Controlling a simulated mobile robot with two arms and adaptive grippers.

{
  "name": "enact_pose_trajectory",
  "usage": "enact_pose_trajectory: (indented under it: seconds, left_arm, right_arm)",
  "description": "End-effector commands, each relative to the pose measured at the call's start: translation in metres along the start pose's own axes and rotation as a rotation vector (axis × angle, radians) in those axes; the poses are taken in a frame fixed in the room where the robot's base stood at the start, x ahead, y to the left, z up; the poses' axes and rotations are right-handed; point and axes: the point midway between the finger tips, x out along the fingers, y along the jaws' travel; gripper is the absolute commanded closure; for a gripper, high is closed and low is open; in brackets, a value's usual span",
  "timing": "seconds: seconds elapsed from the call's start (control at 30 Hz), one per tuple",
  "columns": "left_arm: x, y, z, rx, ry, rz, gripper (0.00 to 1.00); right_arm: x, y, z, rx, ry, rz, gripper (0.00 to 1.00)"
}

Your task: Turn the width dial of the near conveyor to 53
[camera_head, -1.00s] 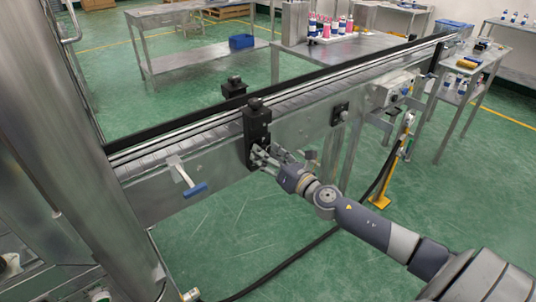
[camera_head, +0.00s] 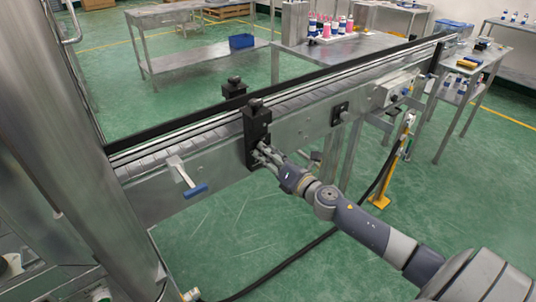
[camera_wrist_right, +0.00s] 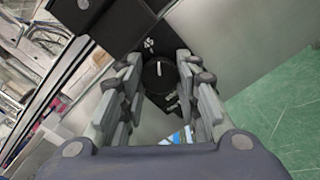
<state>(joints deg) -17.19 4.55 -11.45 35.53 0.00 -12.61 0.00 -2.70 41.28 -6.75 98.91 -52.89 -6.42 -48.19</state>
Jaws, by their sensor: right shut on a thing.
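The near conveyor (camera_head: 210,165) runs from lower left to upper right. A black block (camera_head: 257,130) is fixed to its near side. The black round width dial (camera_wrist_right: 159,75), with a white pointer line, shows in the right wrist view; it is on the block's lower part. My right gripper (camera_head: 262,155) reaches the dial from the lower right, and in the wrist view its two fingers (camera_wrist_right: 160,82) stand on either side of the dial, shut on it. The numbers by the dial are too small to read. My left gripper is not in view.
A blue-handled lever (camera_head: 194,190) sticks out of the conveyor left of the block. A second black fitting (camera_head: 340,113) is farther right. A yellow post (camera_head: 381,194) and a black cable on the floor lie to the right.

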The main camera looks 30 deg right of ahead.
Motion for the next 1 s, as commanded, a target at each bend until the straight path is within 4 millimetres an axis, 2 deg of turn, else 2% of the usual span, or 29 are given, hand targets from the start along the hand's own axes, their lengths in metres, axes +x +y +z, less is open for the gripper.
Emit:
enact_pose_trajectory:
  seconds: [0.6,1.0]
  left_arm:
    - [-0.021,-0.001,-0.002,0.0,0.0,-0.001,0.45]
    - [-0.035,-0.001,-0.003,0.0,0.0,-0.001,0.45]
  right_arm:
    - [0.0,0.001,0.002,0.59,-0.002,-0.001,0.94]
    - [0.0,0.0,0.002,0.91,-0.002,-0.002,0.94]
